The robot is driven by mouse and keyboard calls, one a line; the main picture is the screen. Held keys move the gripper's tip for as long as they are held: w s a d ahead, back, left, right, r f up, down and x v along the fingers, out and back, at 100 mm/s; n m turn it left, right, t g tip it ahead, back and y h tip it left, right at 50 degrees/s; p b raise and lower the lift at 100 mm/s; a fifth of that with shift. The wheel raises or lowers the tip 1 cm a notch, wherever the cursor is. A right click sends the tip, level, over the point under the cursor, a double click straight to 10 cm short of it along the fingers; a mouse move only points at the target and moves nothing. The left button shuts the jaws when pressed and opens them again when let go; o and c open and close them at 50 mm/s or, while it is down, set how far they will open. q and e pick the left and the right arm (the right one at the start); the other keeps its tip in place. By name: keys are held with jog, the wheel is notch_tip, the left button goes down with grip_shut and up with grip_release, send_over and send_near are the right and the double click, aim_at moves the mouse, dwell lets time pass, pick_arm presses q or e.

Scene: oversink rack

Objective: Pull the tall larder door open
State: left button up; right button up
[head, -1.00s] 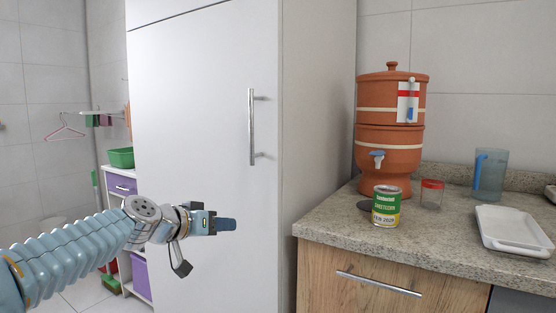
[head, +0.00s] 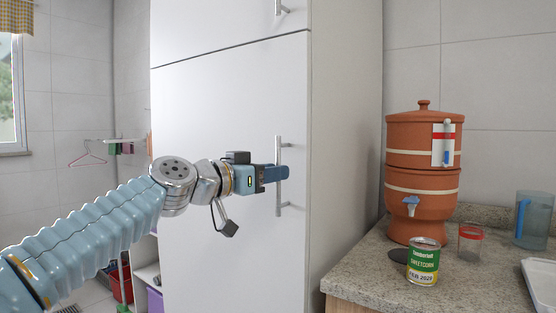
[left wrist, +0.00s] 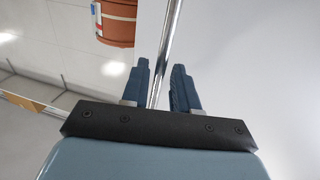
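The tall larder door (head: 220,110) is a flat white panel and looks shut against the cabinet. Its vertical metal bar handle (head: 278,142) is near the door's right edge. My left gripper (head: 282,172) is at the middle of this handle, its fingers hiding part of the bar. In the left wrist view the two blue fingers (left wrist: 160,85) are apart, and the handle (left wrist: 168,45) runs between them. Gaps show beside the bar, so the fingers are open around it. My right gripper is out of view.
A granite counter (head: 375,270) stands right of the cabinet. It holds a clay water filter (head: 422,205), a sweetcorn can (head: 423,262), a red-lidded jar (head: 470,243) and a blue jug (head: 533,220). A smaller upper door (head: 215,25) is above. A drying rack (head: 125,143) is at left.

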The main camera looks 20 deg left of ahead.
pick_arm(q)
jog(key=shift+x, duration=1.05)
jog(key=shift+c, duration=0.3)
grip_shut()
